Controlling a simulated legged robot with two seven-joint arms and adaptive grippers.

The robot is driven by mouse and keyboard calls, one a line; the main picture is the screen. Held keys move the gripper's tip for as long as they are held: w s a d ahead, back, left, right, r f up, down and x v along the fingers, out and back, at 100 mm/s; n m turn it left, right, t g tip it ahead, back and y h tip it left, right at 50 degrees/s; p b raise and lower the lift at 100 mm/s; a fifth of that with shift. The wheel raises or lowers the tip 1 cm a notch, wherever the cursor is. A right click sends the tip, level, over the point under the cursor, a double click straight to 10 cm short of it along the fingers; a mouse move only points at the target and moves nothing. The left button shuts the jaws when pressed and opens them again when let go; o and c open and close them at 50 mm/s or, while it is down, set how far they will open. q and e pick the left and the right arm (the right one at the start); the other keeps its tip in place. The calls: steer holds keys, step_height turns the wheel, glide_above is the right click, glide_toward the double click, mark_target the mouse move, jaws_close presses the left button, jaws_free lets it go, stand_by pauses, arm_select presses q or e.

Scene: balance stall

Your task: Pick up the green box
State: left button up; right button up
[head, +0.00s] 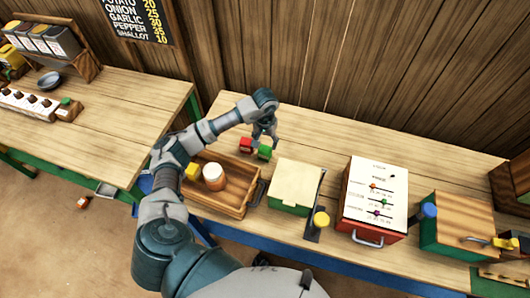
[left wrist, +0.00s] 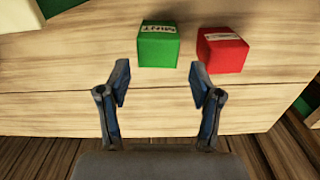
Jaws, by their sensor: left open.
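A small green box (head: 264,152) stands on the wooden table beside a small red box (head: 246,146). In the left wrist view the green box (left wrist: 158,50) has a pale label reading MINT, and the red box (left wrist: 223,54) stands a little to its right, apart from it. My left gripper (head: 265,135) is just behind and above the two boxes in the head view. In the left wrist view my left gripper (left wrist: 160,84) is open and empty, its fingers spread below the green box in the picture. My right gripper does not show.
A wooden tray (head: 236,210) with a yellow block (head: 192,172) and a white-and-orange jar (head: 214,177) is near the front left. A cream-lidded green case (head: 297,186) and a red case with a white top (head: 370,230) stand to the right. A plank wall is behind.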

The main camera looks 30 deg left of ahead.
mark_target(265, 152)
arm_select(q)
steer(key=shift+d+f+p, duration=0.1)
steer(key=shift+f+p, duration=0.45)
steer(key=shift+f, duration=3.05)
steer(key=c, duration=1)
